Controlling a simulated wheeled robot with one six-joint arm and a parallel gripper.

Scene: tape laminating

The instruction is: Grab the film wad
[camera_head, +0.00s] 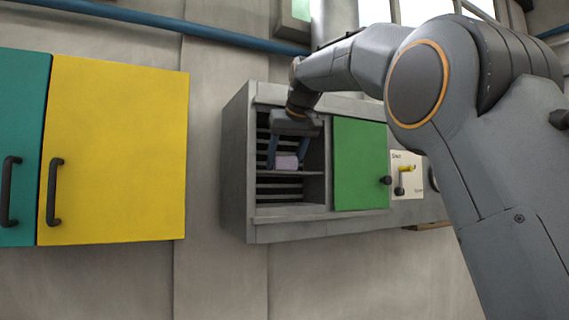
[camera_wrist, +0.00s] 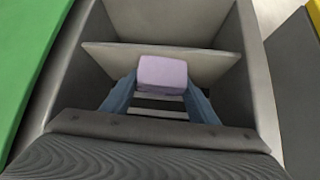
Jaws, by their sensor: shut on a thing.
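The film wad (camera_head: 287,162) is a small pale purple block inside the open left compartment of the grey cabinet. In the wrist view the wad (camera_wrist: 162,74) sits between the two blue fingers of my gripper (camera_wrist: 160,90). My gripper (camera_head: 287,155) reaches into the compartment from above and is shut on the wad. The wad is at the compartment's middle shelf (camera_wrist: 215,64); whether it still touches the shelf, I cannot tell. The lower side of the wad is hidden.
The grey cabinet (camera_head: 236,165) has a green sliding door (camera_head: 360,165) right of the opening and a panel with a yellow-handled lever (camera_head: 405,170) beyond it. Slats line the compartment's back. A yellow cupboard (camera_head: 115,150) and a teal one (camera_head: 22,130) hang at left.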

